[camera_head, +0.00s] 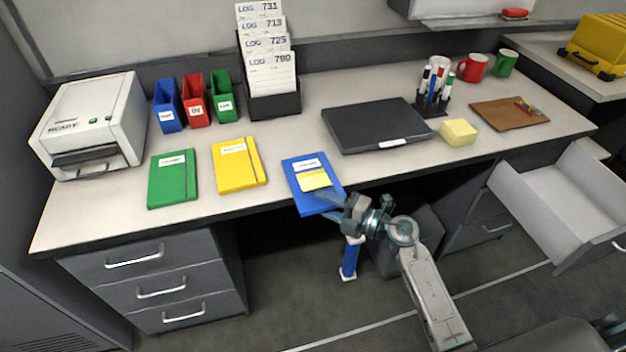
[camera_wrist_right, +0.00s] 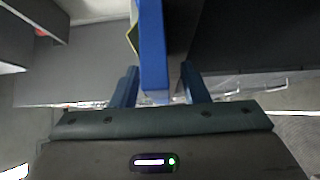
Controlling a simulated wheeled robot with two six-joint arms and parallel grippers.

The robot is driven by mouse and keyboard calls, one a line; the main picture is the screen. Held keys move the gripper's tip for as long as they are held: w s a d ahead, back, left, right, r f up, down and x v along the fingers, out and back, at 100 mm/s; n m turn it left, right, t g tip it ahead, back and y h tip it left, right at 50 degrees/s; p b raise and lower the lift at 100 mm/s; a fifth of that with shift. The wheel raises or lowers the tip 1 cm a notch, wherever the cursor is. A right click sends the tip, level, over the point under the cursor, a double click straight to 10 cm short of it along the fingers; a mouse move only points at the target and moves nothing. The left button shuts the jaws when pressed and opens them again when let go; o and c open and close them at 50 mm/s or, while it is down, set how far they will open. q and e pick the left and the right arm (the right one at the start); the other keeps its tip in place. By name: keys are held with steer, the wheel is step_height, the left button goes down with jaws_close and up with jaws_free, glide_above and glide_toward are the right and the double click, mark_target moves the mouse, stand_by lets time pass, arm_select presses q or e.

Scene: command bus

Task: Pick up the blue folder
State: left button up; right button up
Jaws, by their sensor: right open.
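The blue folder (camera_head: 302,178) lies on the desk at its front edge, its near end jutting out past the edge. It has a white label and a yellow sticky note (camera_head: 315,180) on it. My right gripper (camera_head: 330,206) is at the folder's near right corner. In the right wrist view the open fingers (camera_wrist_right: 158,72) stand on either side of the folder (camera_wrist_right: 153,45), seen edge-on, with gaps visible on both sides. My left gripper is not in view.
A yellow folder (camera_head: 238,165) and a green folder (camera_head: 172,179) lie to the left. A closed laptop (camera_head: 375,125) lies behind on the right. The desk (camera_head: 290,137) is clear just behind the blue folder. An open drawer (camera_head: 565,200) juts out at the right.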

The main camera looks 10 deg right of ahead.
jaws_close()
